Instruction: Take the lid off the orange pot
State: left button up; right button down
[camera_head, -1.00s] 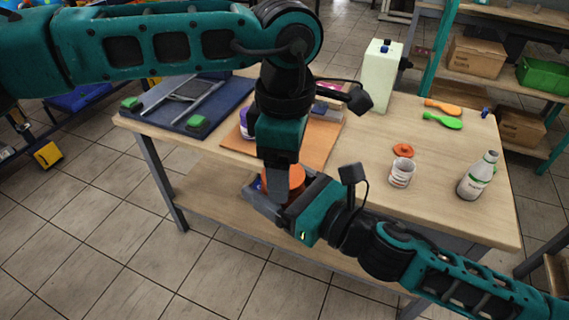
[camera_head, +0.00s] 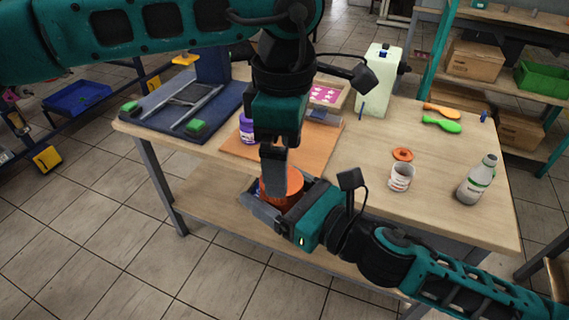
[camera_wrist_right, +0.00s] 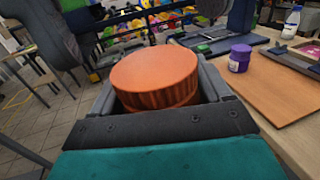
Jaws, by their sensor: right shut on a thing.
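The orange pot (camera_head: 290,187) is held off the table's front edge. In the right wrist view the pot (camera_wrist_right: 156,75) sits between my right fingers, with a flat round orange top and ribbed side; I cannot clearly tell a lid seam. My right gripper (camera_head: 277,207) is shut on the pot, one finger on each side. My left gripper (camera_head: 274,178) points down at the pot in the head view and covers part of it. I cannot tell if it touches the pot, or if its fingers are apart.
A blue board (camera_head: 170,122) lies at left.

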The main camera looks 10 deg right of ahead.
pick_arm(q)
jog(key=shift+r, duration=0.65)
jog(key=shift+c, duration=0.3)
jog(key=m, duration=0.2)
jog(key=r+m, duration=0.1)
jog(key=m, duration=0.1)
jog(key=shift+s+r+m, duration=0.1)
jog(key=shift+r+m, duration=0.1)
jog(key=shift+m, duration=0.2)
jog(key=m, duration=0.2)
jog(key=r+m, duration=0.1)
jog(key=m, duration=0.1)
jog(key=r+m, duration=0.1)
jog(key=m, duration=0.1)
jog(key=shift+a, duration=0.2)
jog(key=shift+f, duration=4)
jog(key=c, duration=1.1)
jog(key=n, duration=1.2)
jog(key=shift+n, duration=0.3)
